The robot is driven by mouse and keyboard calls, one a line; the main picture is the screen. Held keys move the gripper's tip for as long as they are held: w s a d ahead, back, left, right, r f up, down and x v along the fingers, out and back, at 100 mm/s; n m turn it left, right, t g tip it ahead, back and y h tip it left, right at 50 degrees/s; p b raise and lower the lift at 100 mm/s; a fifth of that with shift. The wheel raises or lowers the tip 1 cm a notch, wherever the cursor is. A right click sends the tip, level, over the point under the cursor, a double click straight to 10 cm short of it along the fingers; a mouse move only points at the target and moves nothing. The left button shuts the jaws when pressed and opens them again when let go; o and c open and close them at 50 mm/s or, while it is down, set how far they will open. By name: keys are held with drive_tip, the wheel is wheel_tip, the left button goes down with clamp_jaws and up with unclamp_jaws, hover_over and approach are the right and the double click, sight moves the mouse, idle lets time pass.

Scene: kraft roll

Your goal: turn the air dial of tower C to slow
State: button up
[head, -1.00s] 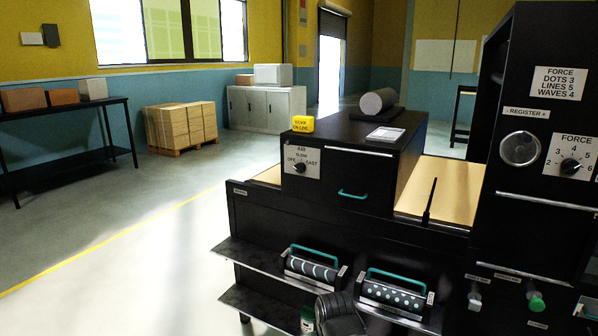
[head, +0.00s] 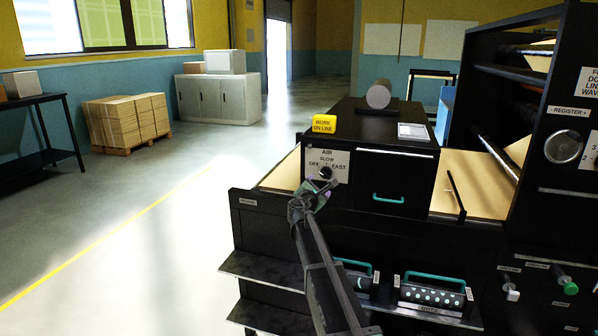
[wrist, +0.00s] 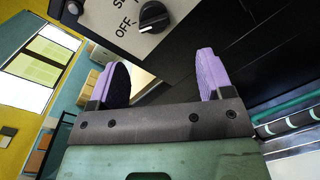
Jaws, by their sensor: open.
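The black air dial (head: 325,173) sits on a white plate (head: 342,161) marked AIR, with OFF, SLOW and FAST, on the black tower's front. In the wrist view the dial (wrist: 153,15) is at the top; a pale mark on it seems to face OFF, and SLOW is cut off. My gripper (head: 324,188) is just below and in front of the dial in the head view, partly overlapping its plate. In the wrist view my gripper (wrist: 162,66) has its two purple fingers wide apart, empty, short of the dial and not touching it. No tower letter is readable.
A yellow WORK ON LINE block (head: 323,124) and a grey roll (head: 378,94) stand on top of the tower. A teal drawer handle (head: 388,199) is right of the plate. Teal-handled rollers (head: 432,291) sit on the lower shelf. The floor to the left is open.

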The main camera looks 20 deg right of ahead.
sight(324, 175)
drive_tip(key=w+d, duration=0.2)
drive_tip(key=w+d+n, duration=0.1)
drive_tip(key=w+d, duration=0.1)
drive_tip(key=w, duration=0.1)
drive_tip(key=w+d+n+t, duration=0.1)
drive_tip(key=w+d, duration=0.1)
drive_tip(key=w, duration=0.1)
drive_tip(key=shift+w+d+r+y, duration=0.2)
drive_tip(key=shift+w+d+y, duration=0.05)
drive_tip(key=shift+y, duration=0.15)
drive_tip(key=c, duration=0.9)
